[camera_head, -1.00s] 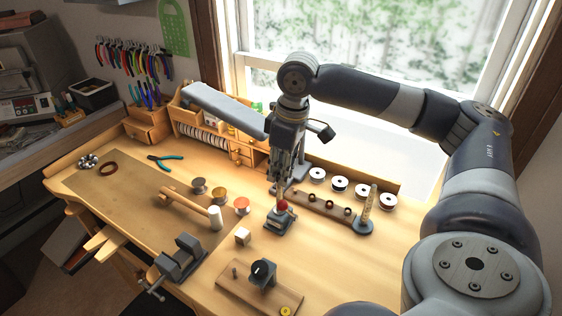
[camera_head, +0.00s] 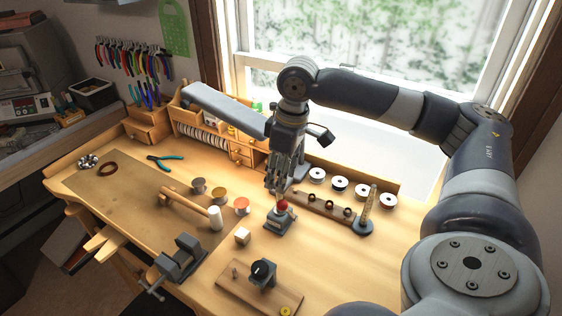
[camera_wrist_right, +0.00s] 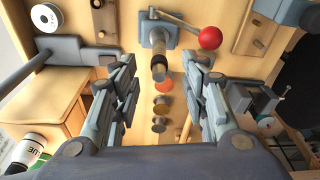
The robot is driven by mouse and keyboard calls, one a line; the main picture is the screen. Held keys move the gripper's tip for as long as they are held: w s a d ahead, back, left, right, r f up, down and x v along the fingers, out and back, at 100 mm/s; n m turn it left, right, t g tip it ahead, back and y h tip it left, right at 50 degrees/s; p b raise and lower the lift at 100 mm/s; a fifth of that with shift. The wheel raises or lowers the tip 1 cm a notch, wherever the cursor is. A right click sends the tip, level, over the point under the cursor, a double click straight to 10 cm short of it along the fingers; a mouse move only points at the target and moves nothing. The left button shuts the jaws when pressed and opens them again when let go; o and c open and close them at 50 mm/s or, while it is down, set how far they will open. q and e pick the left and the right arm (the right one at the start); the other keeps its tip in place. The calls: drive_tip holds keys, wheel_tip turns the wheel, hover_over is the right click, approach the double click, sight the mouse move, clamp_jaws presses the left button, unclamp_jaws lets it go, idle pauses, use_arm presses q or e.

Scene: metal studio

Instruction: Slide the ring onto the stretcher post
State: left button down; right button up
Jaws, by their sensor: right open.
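The stretcher (camera_head: 279,218) stands on the bench in the middle of the head view, with a grey base and a red ball knob (camera_head: 282,204). In the right wrist view its post (camera_wrist_right: 158,62) points up toward the camera, with coppery and dark bands near its top. I cannot tell whether one band is a ring around the post. My right gripper (camera_head: 280,184) is just above the stretcher. In the wrist view its fingers (camera_wrist_right: 164,85) are apart, on either side of the post, with nothing clearly held. My left gripper is not in view.
Coloured discs (camera_head: 219,194), a mallet (camera_head: 214,216) and a small cube (camera_head: 242,236) lie left of the stretcher.

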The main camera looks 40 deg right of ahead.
wheel_tip(320, 180, up, 12)
drive_tip(key=s, duration=0.1)
drive_tip(key=shift+s+d, duration=0.3)
drive_tip(key=shift+d, duration=0.05)
idle(0.9)
